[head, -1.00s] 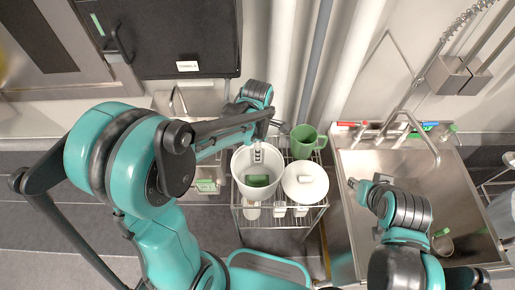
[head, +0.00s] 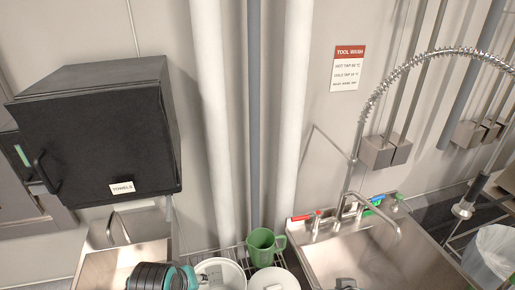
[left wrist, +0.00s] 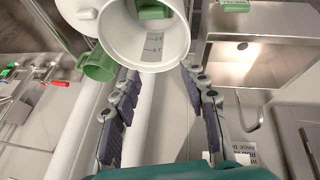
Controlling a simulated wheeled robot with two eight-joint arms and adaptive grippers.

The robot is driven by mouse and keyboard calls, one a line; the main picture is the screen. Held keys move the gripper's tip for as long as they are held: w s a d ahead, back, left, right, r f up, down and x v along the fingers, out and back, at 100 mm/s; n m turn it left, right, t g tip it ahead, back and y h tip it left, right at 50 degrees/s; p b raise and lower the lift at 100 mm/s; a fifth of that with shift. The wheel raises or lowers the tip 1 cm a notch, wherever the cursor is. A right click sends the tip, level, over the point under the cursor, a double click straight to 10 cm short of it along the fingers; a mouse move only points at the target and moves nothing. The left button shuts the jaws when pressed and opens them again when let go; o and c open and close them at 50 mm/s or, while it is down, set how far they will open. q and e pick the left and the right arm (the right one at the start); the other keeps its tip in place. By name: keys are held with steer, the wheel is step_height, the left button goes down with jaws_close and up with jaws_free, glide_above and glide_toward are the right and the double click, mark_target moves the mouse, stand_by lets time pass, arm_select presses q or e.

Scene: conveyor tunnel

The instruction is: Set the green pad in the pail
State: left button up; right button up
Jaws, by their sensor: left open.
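The white pail (head: 232,263) stands at the bottom edge of the head view, with only its upper part showing. In the left wrist view the pail (left wrist: 170,52) shows its open mouth and the scale marks on its inner wall. The green pad (left wrist: 153,9) is inside the pail, partly cut off by the picture's top edge. My left gripper (left wrist: 160,74) is open and empty, with its two fingers apart and the tips close to the pail's rim; I cannot tell whether they touch it. A small piece of my right arm shows at the bottom of the head view; its fingers cannot be made out.
A green mug (head: 262,247) and a white round lid-like thing (head: 273,280) are beside the pail on a wire rack. A steel sink (head: 365,262) with a spring tap is on the right. A black towel box (head: 95,135) and white pipes (head: 212,120) are behind.

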arm_select(q)
steer(key=shift+s+a+f+m+t+b, duration=0.15)
steer(key=shift+s+m+t, duration=0.2)
steer(key=shift+m, duration=0.5)
steer(key=shift+s+a+f+m+t+b, duration=0.15)
steer(key=shift+s+m+t+b, duration=0.2)
steer(key=shift+m, duration=0.45)
steer(key=shift+s+a+f+m+t, duration=0.1)
steer(key=shift+s+f+m+t, duration=0.1)
steer(key=shift+s+m, duration=0.45)
